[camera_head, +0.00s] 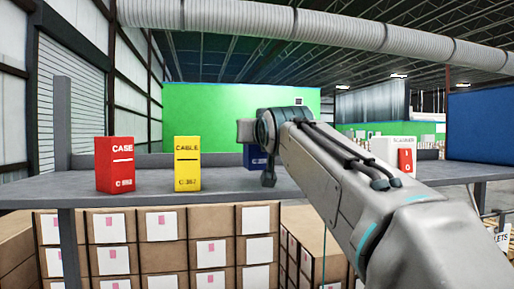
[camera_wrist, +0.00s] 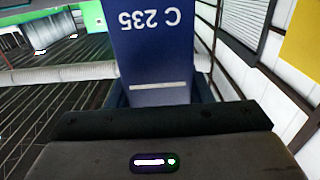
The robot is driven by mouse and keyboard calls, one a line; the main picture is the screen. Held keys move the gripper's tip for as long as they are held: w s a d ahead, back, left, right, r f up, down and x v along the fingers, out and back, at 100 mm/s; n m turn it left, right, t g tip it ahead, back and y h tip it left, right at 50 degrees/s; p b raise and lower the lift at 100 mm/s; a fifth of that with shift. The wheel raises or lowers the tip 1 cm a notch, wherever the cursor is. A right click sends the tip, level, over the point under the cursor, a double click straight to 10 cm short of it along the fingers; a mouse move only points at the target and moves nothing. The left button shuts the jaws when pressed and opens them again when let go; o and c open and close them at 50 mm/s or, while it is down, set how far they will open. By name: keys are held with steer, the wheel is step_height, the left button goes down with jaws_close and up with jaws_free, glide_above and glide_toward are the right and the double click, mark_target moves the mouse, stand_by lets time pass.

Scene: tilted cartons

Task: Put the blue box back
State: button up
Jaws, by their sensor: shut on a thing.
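The blue box (camera_head: 250,158) is at the grey shelf, right of the yellow box, and is mostly hidden behind my gripper (camera_head: 258,160) and arm. My gripper is shut on the blue box. In the wrist view the blue box (camera_wrist: 160,55) stands between my fingers, with the upside-down label "C 235" and a white line facing the camera. It looks upright. I cannot tell whether its base touches the shelf.
On the shelf (camera_head: 225,183) stand a red "CASE" box (camera_head: 115,165) and a yellow "CABLE" box (camera_head: 187,164) to the left. A white "SCANNER" box (camera_head: 384,150) with a red panel stands to the right. Brown cartons (camera_head: 160,255) are stacked below.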

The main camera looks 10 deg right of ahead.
mark_target(260, 149)
steer(key=shift+f, duration=1.7)
steer(key=shift+f, duration=0.1)
steer(key=o, duration=1.1)
steer(key=shift+c, duration=0.2)
steer(key=shift+s, duration=0.4)
steer(key=s+b, duration=0.4)
steer(key=s, duration=0.7)
steer(key=shift+s, duration=0.15)
